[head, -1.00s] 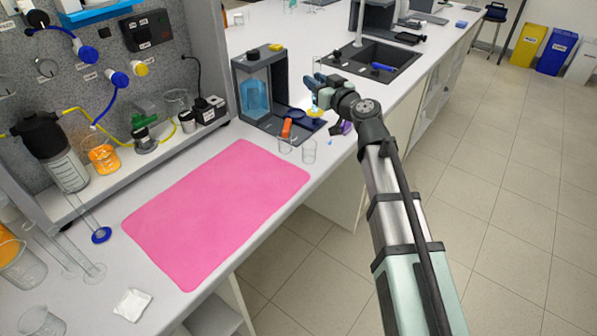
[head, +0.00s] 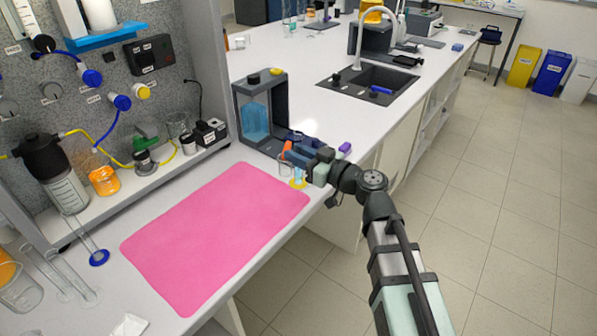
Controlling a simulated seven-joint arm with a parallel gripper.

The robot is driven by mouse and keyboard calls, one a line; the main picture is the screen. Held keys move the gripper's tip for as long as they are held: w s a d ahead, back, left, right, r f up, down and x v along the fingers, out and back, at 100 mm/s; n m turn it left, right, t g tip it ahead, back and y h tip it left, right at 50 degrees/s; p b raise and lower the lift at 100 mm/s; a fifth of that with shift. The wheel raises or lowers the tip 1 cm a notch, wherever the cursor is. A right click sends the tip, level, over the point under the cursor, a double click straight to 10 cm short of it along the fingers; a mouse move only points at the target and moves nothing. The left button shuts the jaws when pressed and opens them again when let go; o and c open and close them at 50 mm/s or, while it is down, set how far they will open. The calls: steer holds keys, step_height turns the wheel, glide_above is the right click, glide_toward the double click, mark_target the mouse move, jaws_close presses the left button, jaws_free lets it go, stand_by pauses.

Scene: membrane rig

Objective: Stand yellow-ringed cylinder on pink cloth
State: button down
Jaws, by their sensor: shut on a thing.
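The pink cloth (head: 215,235) lies flat and bare on the bench. My gripper (head: 298,157) is shut on the yellow-ringed cylinder (head: 298,183), near the cloth's right corner. Its yellow ring and a little pale blue show below the fingers; the gripper hides most of the rest. It looks roughly upright, with the ring at the low end. In the picture the ring sits at the cloth's far right edge; I cannot tell how high it is above the bench.
A small beaker (head: 285,168) stands beside the gripper. Behind it is a dark-framed unit with a blue tank (head: 255,120). A blue-ringed cylinder (head: 98,258) and clear glassware stand left of the cloth. The sink (head: 368,85) is farther back.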

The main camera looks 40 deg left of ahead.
mark_target(301, 171)
steer(key=shift+f, duration=2.4)
steer(key=shift+f, duration=0.1)
steer(key=c, duration=0.9)
jaws_free()
steer(key=shift+d, duration=0.4)
steer(key=d, duration=1.1)
steer(key=shift+d, duration=0.1)
